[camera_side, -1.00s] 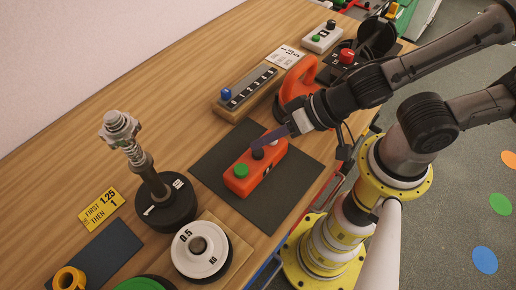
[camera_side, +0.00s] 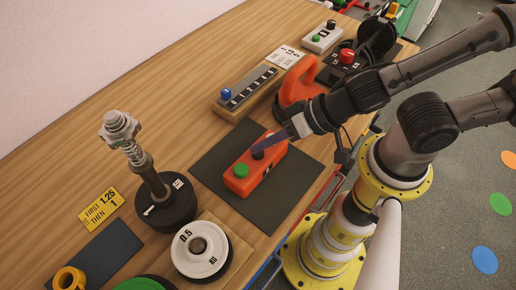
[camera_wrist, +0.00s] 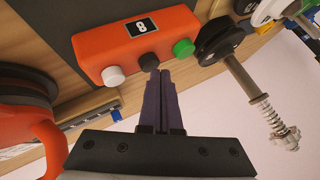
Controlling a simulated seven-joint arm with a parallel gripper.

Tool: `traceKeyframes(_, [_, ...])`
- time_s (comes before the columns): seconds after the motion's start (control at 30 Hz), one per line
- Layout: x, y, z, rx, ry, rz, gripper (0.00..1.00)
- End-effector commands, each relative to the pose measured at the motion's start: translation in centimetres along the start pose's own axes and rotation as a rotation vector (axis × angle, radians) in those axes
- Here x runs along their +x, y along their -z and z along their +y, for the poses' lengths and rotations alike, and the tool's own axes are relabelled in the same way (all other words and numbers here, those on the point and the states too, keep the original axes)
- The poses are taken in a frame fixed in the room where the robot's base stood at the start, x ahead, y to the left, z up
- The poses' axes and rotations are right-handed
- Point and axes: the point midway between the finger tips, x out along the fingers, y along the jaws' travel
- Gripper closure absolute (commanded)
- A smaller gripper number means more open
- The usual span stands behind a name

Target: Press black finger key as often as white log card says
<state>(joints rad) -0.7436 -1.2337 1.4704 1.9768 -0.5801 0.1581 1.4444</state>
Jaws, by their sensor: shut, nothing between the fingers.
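The orange key box (camera_side: 264,172) lies on a dark mat, with a green key (camera_side: 241,170) and a black key (camera_side: 258,154) showing in the side view. In the wrist view the black key (camera_wrist: 149,61) sits between the white key (camera_wrist: 113,75) and the green key (camera_wrist: 183,47). My gripper (camera_side: 268,143) is shut and empty. Its purple fingertips (camera_wrist: 160,73) are right at the black key; I cannot tell whether they touch it. The white log card (camera_side: 286,56) lies farther back; its marks are too small to read.
A label on the box (camera_wrist: 142,27) shows an 8. A numbered strip with a blue knob (camera_side: 226,94) and an orange handled object (camera_side: 300,82) stand behind. Weights (camera_side: 198,250), a black-based post (camera_side: 166,205) and a yellow card (camera_side: 101,209) lie to the left.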

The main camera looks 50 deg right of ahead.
Motion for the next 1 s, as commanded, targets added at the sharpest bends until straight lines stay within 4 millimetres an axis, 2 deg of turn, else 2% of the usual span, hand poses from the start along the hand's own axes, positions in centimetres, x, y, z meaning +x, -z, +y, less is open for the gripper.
traceKeyframes(1.0, [0.70, -0.54, 0.54, 0.000, -0.001, -0.001, 1.00])
